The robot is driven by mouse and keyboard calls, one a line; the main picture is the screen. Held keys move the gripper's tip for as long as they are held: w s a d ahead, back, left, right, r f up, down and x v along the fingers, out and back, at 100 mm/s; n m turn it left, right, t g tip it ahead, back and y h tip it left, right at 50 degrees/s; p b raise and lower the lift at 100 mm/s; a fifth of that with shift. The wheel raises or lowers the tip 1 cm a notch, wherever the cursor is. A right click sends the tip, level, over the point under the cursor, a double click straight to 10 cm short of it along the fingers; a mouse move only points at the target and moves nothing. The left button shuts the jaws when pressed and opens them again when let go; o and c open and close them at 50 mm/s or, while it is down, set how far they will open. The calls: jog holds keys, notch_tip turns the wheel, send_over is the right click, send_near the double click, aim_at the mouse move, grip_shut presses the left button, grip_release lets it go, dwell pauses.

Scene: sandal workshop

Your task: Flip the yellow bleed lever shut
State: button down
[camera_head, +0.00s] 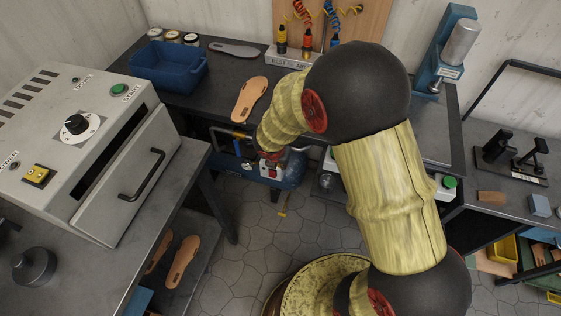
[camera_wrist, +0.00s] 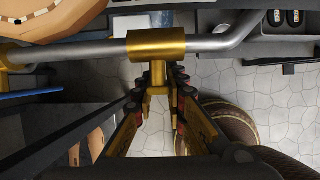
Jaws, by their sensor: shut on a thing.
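The yellow bleed lever (camera_wrist: 157,78) hangs as a short stem below a brass-yellow collar (camera_wrist: 157,45) on a grey pipe in the wrist view. My gripper (camera_wrist: 160,97) has its two fingers on either side of the stem's lower part and is shut on it. In the head view my gripper (camera_head: 270,157) reaches down at the blue compressor (camera_head: 262,171) under the bench. The arm and gripper hide much of the compressor there, and I cannot make out the lever in that view.
The dark workbench (camera_head: 222,97) overhangs the compressor. A grey oven (camera_head: 75,150) with a black door handle stands at the left. A blue bin (camera_head: 168,68) and a sandal sole (camera_head: 249,99) lie on the bench. Tiled floor (camera_head: 250,235) is open in front.

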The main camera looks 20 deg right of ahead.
jog(key=c, duration=1.8)
grip_release()
jog(key=v, duration=1.2)
